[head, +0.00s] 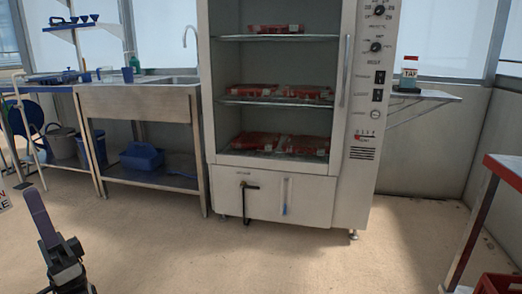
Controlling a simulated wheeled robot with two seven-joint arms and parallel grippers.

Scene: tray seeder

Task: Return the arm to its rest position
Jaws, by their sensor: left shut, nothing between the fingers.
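My left gripper (37,205) shows at the lower left, pointing up over the floor. Its fingers are shut with nothing between them. It is apart from the furniture around it, well in front of the sink bench. My right arm and right gripper are out of view.
A tall white cabinet (351,120) with red packs on its shelves stands in the middle. A steel sink bench (140,101) is at the left. A red-edged table (507,168) and a red crate (497,284) are at the right. The floor (230,255) between is clear.

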